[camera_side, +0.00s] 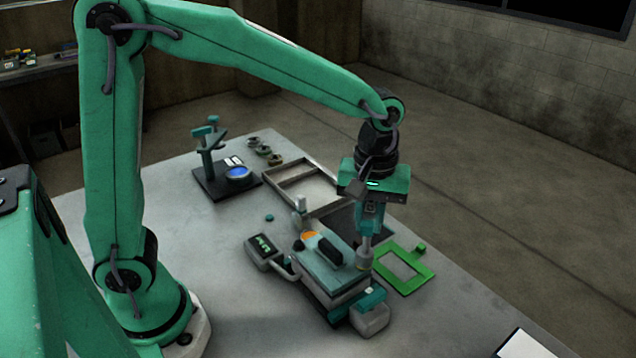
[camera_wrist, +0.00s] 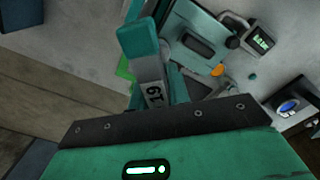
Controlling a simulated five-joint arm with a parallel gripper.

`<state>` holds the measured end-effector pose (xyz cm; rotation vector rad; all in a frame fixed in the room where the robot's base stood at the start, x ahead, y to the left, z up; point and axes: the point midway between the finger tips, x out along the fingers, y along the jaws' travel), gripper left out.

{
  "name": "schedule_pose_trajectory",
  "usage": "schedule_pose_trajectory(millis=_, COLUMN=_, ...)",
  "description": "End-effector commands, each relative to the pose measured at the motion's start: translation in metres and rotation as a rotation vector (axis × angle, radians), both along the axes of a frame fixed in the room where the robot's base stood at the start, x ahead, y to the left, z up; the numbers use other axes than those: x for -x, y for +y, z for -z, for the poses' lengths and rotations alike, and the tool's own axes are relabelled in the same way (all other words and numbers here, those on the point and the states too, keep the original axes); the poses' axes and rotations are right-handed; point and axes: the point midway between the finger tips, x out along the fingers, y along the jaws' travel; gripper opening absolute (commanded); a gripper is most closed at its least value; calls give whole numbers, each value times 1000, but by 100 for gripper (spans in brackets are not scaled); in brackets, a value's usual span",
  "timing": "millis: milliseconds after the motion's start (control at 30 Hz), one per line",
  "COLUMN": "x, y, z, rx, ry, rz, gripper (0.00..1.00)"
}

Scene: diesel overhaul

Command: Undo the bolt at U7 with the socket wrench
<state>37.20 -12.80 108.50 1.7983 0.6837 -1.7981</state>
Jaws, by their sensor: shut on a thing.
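My gripper (camera_side: 370,208) is shut on the socket wrench (camera_side: 365,243) and holds it upright, with the socket end down. The wrench's teal and grey body, marked with what reads like 19, shows in the wrist view (camera_wrist: 147,62). The socket end is at the right end of the teal-topped engine block (camera_side: 331,268). I cannot tell whether it sits on a bolt or just beside the block. The bolt at U7 and its label cannot be made out. The block also shows in the wrist view (camera_wrist: 192,42), with a dark slot on top.
A green frame (camera_side: 420,277) lies right of the block. A display box (camera_side: 264,250) stands left of it. Behind are a shallow tray (camera_side: 335,207) and a dark stand with a blue disc (camera_side: 238,174). A white card (camera_side: 520,346) lies front right.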

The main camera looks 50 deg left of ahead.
Motion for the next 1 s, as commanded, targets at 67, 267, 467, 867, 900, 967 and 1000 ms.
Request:
schedule_pose_trajectory(millis=67, x=1, y=0, z=1, rx=-1, ry=3, rz=-58, gripper=0)
schedule_pose_trajectory(millis=267, x=1, y=0, z=1, rx=-2, ry=4, rz=-208, gripper=0)
schedule_pose_trajectory(millis=467, x=1, y=0, z=1, rx=-2, ry=3, rz=-359, gripper=0)
schedule_pose_trajectory(millis=867, x=1, y=0, z=0, rx=-2, ry=3, rz=-598, gripper=0)
schedule_pose_trajectory(millis=900, x=1, y=0, z=0, rx=-2, ry=3, rz=-603, gripper=0)
schedule_pose_trajectory(millis=967, x=1, y=0, z=0, rx=-3, ry=4, rz=-606, gripper=0)
schedule_pose_trajectory(millis=1000, x=1, y=0, z=0, rx=-3, ry=4, rz=-605, gripper=0)
